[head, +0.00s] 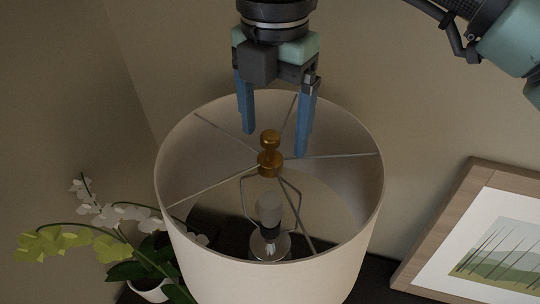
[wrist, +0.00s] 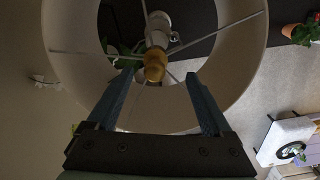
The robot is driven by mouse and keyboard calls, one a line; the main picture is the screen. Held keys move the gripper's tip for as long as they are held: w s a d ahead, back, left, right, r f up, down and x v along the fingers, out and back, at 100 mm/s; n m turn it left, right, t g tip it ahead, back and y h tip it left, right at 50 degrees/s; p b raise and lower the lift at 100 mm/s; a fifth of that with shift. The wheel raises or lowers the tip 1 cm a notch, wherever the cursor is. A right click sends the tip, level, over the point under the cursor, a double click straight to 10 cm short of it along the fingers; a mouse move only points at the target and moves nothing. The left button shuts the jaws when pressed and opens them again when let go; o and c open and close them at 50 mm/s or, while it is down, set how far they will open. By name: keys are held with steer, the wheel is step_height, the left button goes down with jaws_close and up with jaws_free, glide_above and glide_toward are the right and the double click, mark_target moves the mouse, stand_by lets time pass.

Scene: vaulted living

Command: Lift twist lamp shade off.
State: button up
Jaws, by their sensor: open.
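The white drum lamp shade (head: 275,285) stands upright on the lamp, its open top showing thin metal spokes that meet at a brass finial (head: 270,150). A bulb (head: 269,209) and a wire harp show inside. My gripper (head: 275,145) points down over the shade's open top, its two blue fingers apart and empty, close to the finial. In the wrist view the finial (wrist: 155,66) shows between and beyond the fingertips (wrist: 160,78), and the shade (wrist: 238,68) surrounds it. I see no contact with the finial. The lamp's lower part is mostly hidden by the shade.
A potted orchid (head: 135,242) with white and yellow-green flowers stands left, close to the shade. A framed picture (head: 480,240) leans at the right on the dark tabletop (head: 375,282). Walls stand behind. The air above the shade is free apart from my arm.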

mark_target(270, 158)
steer(key=shift+w+a+f+p, duration=0.15)
steer(key=shift+f+p, duration=0.45)
steer(key=shift+f, duration=0.75)
steer(key=shift+w+a+f+p, duration=0.1)
steer(key=shift+f+p, duration=0.5)
steer(key=shift+f, duration=0.7)
jaws_close()
